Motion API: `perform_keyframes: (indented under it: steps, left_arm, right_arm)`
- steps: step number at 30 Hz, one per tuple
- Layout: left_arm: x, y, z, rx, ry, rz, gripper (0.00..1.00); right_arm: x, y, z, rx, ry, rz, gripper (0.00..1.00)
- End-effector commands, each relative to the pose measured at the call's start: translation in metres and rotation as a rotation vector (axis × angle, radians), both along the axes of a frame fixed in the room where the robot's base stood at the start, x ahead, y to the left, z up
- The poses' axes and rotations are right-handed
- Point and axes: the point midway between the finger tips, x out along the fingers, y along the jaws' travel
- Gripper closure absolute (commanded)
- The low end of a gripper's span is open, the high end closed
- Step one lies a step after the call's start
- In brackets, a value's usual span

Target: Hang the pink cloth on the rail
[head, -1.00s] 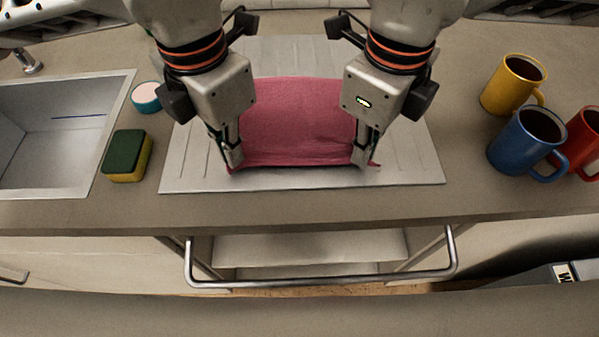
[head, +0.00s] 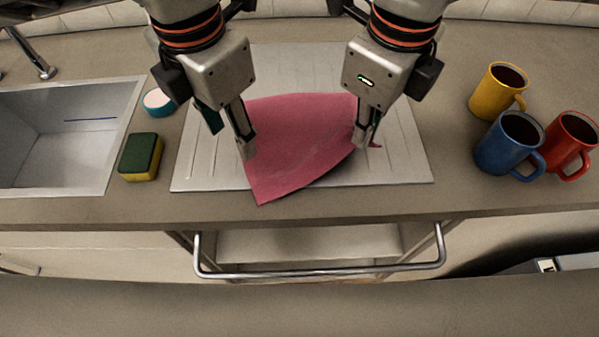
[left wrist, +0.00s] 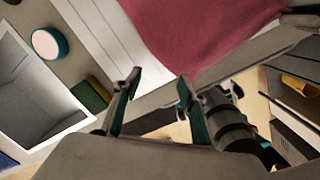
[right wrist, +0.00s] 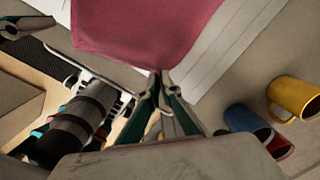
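The pink cloth (head: 300,135) lies over the ridged drainboard in the head view, its near left corner pointing toward the counter's front edge. My right gripper (head: 362,145) is shut on its right near corner; in the right wrist view the fingertips (right wrist: 160,78) meet at the cloth (right wrist: 140,30). My left gripper (head: 246,150) is at the cloth's left edge. In the left wrist view its fingers (left wrist: 160,82) are apart with nothing between them, and the cloth (left wrist: 200,35) lies beyond. The metal rail (head: 320,272) runs bare along the front, below the counter edge.
The drainboard (head: 400,170) lies under the cloth. A sink (head: 125,150), a green and yellow sponge (head: 141,157) and a round teal-and-white item (head: 158,102) are on the left. Yellow (head: 490,95), blue (head: 505,150) and red (head: 575,135) mugs stand on the right.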

Motion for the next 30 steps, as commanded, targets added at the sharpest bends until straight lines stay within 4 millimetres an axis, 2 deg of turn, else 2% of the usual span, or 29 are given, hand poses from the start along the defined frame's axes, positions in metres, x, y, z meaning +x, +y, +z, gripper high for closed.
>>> perform_keyframes:
  steps: [6, 8, 14, 23, 26, 30]
  left_arm:
    - [0.000, 0.000, 0.000, -0.001, -0.001, 0.000, 0.58]
    - [0.000, 0.000, 0.000, -0.001, -0.001, 0.001, 0.69]
    - [-0.010, -0.013, 0.010, -0.010, 0.016, 0.080, 0.69]
    - [-0.040, -0.041, 0.031, -0.016, 0.069, 0.301, 0.69]
    - [-0.045, -0.044, 0.032, -0.014, 0.078, 0.334, 0.69]
    - [-0.046, -0.044, 0.024, -0.013, 0.082, 0.345, 0.69]
  right_arm:
    - [0.000, 0.000, 0.000, 0.001, -0.001, 0.000, 1.00]
    - [0.000, 0.000, 0.000, 0.001, -0.001, 0.000, 1.00]
    - [0.000, 0.000, 0.000, 0.001, -0.001, 0.001, 1.00]
    - [0.000, 0.000, 0.000, 0.001, -0.001, 0.000, 1.00]
    - [0.000, 0.000, 0.000, 0.001, -0.001, 0.001, 1.00]
    - [0.000, 0.000, 0.000, 0.001, -0.001, 0.000, 1.00]
